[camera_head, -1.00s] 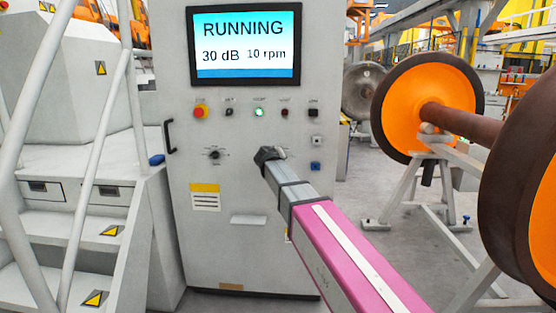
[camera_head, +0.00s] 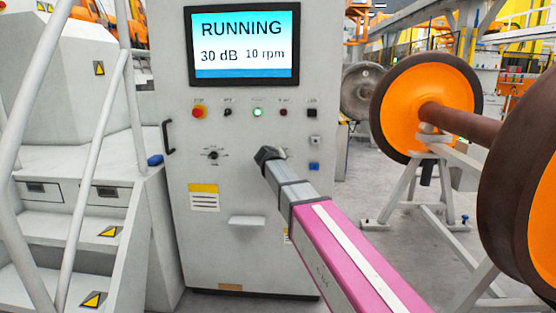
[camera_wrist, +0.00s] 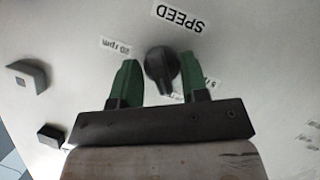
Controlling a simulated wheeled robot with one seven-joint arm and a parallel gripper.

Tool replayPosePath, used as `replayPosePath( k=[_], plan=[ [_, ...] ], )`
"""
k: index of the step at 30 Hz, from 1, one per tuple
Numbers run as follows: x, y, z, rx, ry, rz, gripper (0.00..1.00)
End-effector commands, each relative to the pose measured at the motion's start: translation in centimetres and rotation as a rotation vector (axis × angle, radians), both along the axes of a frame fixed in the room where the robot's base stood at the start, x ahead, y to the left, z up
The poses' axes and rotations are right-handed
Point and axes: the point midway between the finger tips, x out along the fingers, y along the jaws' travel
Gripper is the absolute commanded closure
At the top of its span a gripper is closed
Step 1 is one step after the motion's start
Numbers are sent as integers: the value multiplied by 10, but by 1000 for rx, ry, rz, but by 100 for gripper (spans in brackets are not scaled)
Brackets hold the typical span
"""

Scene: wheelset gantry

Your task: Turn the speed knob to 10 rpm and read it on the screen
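The screen (camera_head: 243,45) on the grey cabinet reads RUNNING, 30 dB and 10 rpm. In the wrist view the black speed knob (camera_wrist: 160,66) sits under the upside-down SPEED label, with its pointer toward the picture's bottom. A 20 rpm label shows to its left, and a label starting with 5 is partly hidden at its right. My gripper (camera_wrist: 159,60) is open, with one green finger on each side of the knob and visible gaps to it. In the head view my gripper (camera_head: 266,156) is at the panel and hides the speed knob.
White stairs with rails (camera_head: 124,100) stand left; an orange wheelset (camera_head: 413,108) stands right.

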Motion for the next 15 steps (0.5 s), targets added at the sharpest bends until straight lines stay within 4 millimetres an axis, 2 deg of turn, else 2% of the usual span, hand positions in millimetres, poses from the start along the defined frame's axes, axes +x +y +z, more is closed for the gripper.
replayPosePath(
  k=[8,11,15],
  plan=[
    [-6,1,2,0,-2,2,60],
    [-15,3,5,1,-3,4,60],
    [-38,8,12,0,-2,4,60]
  ],
)
